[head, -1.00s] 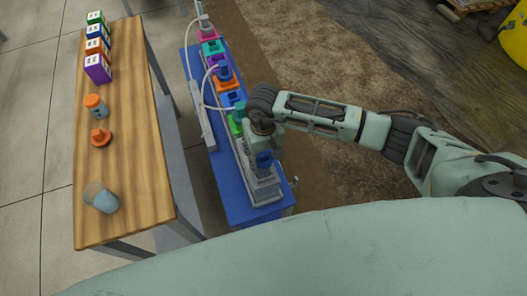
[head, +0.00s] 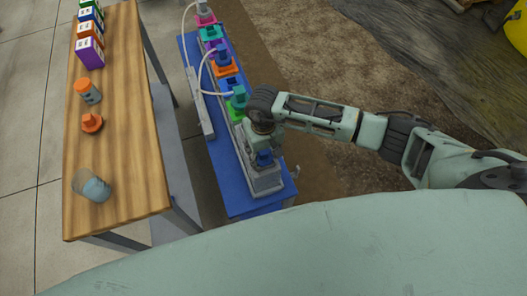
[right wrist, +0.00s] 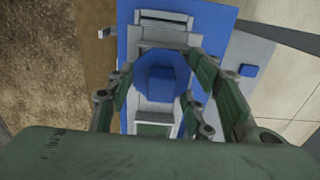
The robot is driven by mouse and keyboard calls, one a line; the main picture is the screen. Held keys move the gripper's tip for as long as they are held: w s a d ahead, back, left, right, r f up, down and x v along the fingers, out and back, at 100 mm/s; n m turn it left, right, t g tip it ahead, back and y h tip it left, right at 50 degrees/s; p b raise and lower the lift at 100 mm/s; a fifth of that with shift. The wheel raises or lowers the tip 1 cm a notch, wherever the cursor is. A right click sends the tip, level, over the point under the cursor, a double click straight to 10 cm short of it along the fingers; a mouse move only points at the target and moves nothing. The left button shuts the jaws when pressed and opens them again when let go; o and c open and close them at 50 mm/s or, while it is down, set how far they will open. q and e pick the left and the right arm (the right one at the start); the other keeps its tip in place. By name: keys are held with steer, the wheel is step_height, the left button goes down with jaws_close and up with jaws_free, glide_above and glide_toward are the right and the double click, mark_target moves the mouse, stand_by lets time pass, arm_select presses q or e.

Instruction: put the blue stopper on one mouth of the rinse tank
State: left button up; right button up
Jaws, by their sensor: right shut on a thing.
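My right gripper (right wrist: 160,90) is shut on the blue stopper (right wrist: 162,75), which has a wide round blue top in the right wrist view. In the head view the stopper (head: 264,157) shows just below the right gripper, above the near end of the blue bench. A grey block (head: 266,184) lies under it; I cannot tell surely whether this is the rinse tank. In the right wrist view the grey block (right wrist: 163,31) has a recessed part behind the stopper, and the stopper hides its middle. Contact between stopper and block cannot be told. My left gripper is not in view.
The blue bench (head: 231,203) carries a row of coloured fittings, including a green one (head: 236,109), with white hoses on their left. A wooden table (head: 128,150) at left holds boxes, an orange-capped jar (head: 88,91), an orange stopper (head: 91,122) and a glass beaker (head: 91,186).

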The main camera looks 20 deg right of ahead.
steer(key=o, duration=1)
steer(key=shift+o, duration=0.2)
step_height(320, 180, up, 12)
